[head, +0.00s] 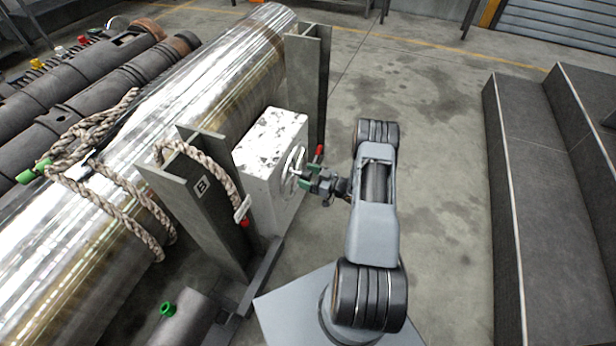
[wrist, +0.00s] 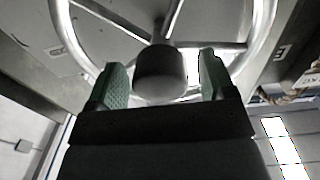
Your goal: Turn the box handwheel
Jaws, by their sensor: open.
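The box (head: 272,150) is white with worn dark patches and stands against the large shiny barrel. Its handwheel (head: 292,170) is a silver spoked wheel on the face turned towards my arm. In the wrist view the handwheel (wrist: 262,40) fills the top, with its dark round hub (wrist: 160,72) in the middle. My gripper (head: 308,178) is at the wheel. In the wrist view my gripper (wrist: 160,85) is open, its two green fingers standing left and right of the hub. I cannot tell whether the fingers touch it.
Steel posts (head: 308,85) stand on both sides of the box; the near post (head: 205,200) is marked B and has a rope (head: 205,165) over it. The shiny barrel (head: 190,90) lies behind. Dark steps (head: 555,190) are at the right. Concrete floor (head: 435,130) between is clear.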

